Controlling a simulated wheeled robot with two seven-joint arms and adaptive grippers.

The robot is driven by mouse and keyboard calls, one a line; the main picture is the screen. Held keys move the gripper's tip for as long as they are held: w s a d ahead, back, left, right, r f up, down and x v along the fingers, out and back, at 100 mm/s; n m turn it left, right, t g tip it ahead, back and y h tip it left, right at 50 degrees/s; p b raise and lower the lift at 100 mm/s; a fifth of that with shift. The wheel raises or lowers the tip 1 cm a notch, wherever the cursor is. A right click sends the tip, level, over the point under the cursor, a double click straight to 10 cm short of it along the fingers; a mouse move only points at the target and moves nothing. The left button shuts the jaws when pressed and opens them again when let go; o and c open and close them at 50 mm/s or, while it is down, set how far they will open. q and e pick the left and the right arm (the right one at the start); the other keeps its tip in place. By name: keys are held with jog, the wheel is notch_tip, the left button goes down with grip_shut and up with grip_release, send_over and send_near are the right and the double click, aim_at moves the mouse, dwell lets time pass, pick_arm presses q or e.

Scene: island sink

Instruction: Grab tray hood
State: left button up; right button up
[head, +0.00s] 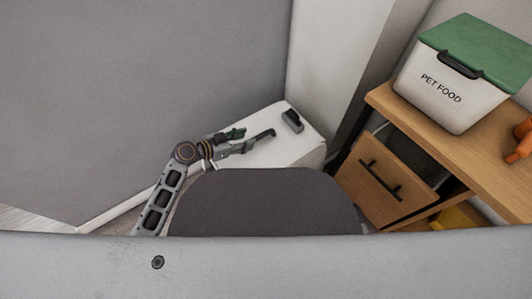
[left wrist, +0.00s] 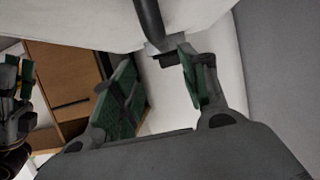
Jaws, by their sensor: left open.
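The tray hood (head: 297,150) is a white box-like shape low against the wall in the head view, with a dark handle (head: 292,121) on top. In the left wrist view its white surface (left wrist: 170,95) and the dark handle (left wrist: 149,20) show. My left gripper (head: 256,133) is open and empty, left of the handle in the head view. In the left wrist view its green-padded fingers (left wrist: 158,60) stand apart, with the handle just beyond the tips. Part of what looks like my right gripper (left wrist: 22,85) shows at the left edge there; its jaw state is unclear.
A wooden cabinet (head: 384,175) with a drawer stands right of the hood. A white pet food box (head: 450,95) with a green lid sits on it, and an orange object (head: 522,138) lies near its edge. Walls close in behind the hood.

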aim_at(261, 134)
pick_arm(q)
jog(key=x, duration=0.3)
jog(key=shift+b, duration=0.35)
jog(key=shift+w+d+f, duration=0.2)
jog(key=shift+w+d, duration=0.1)
jog(key=shift+d, duration=0.2)
pick_arm(e)
jog(key=shift+s+a+f, duration=0.1)
jog(key=shift+s+f, duration=0.15)
jog(key=shift+f, duration=0.7)
pick_arm(q)
jog(key=shift+w+f, duration=0.1)
jog(key=shift+a+b+x, duration=0.2)
jog(key=shift+b+x, duration=0.7)
jog(key=shift+x, duration=0.5)
jog(key=shift+w+d+f, duration=0.3)
jog(key=shift+w, duration=0.15)
jog(key=shift+w+d+f+b, duration=0.25)
jog(key=shift+w+d+b, duration=0.1)
jog(key=shift+d, duration=0.2)
pick_arm(e)
jog(key=shift+w+a+f+y, duration=0.15)
jog(key=shift+f, duration=0.3)
jog(key=shift+w+a+f+y, duration=0.15)
jog(key=shift+f, duration=0.3)
jog(key=shift+s+f, duration=0.1)
jog(key=shift+s, duration=0.1)
pick_arm(q)
jog(key=shift+c, duration=0.3)
